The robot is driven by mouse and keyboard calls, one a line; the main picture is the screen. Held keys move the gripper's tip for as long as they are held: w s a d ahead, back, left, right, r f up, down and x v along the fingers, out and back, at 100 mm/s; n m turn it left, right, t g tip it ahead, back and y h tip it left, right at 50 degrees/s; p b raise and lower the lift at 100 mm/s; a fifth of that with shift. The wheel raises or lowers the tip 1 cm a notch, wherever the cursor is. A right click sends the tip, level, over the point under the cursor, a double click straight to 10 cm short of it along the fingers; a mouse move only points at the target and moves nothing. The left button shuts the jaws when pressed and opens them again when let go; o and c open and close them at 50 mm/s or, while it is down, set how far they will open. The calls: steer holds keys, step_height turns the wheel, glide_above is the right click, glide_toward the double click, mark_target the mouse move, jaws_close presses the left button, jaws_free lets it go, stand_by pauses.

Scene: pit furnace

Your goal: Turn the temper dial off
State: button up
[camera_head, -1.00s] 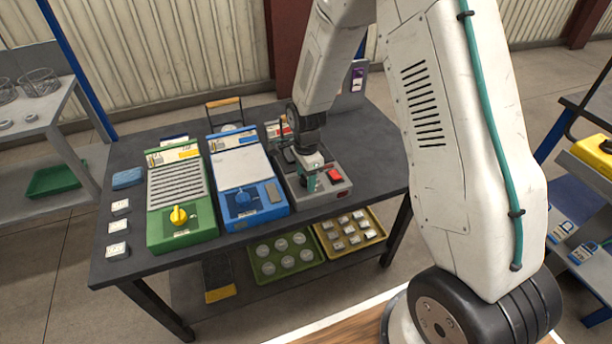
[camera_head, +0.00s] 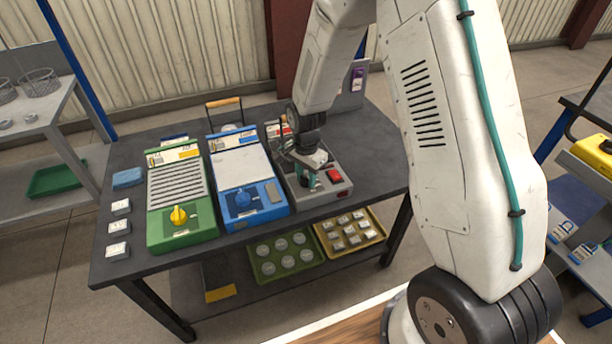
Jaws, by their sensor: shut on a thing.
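The grey unit (camera_head: 335,197) stands on the dark table, right of the other two units, with a red button (camera_head: 334,175) on its front part. My gripper (camera_head: 309,180) points down over the front left part of this unit, left of the red button. It is shut on the grey unit's dial, which the fingers and wrist hide almost wholly. I cannot see the dial's pointer or marks. The units' labels are too small to read, so I cannot confirm which dial is named temper.
Close left of the grey unit is a blue unit with a blue dial (camera_head: 242,198); further left is a green unit with a yellow dial (camera_head: 178,215). Small white blocks (camera_head: 118,226) lie at the table's left edge. The table's right part is clear.

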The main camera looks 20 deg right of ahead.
steer(key=n, duration=1.5)
steer(key=shift+w+a, duration=0.1)
steer(key=n, duration=0.6)
steer(key=shift+n, duration=0.4)
steer(key=n, duration=0.5)
steer(key=shift+n, duration=0.3)
steer(key=o, duration=0.9)
steer(key=shift+o, duration=0.2)
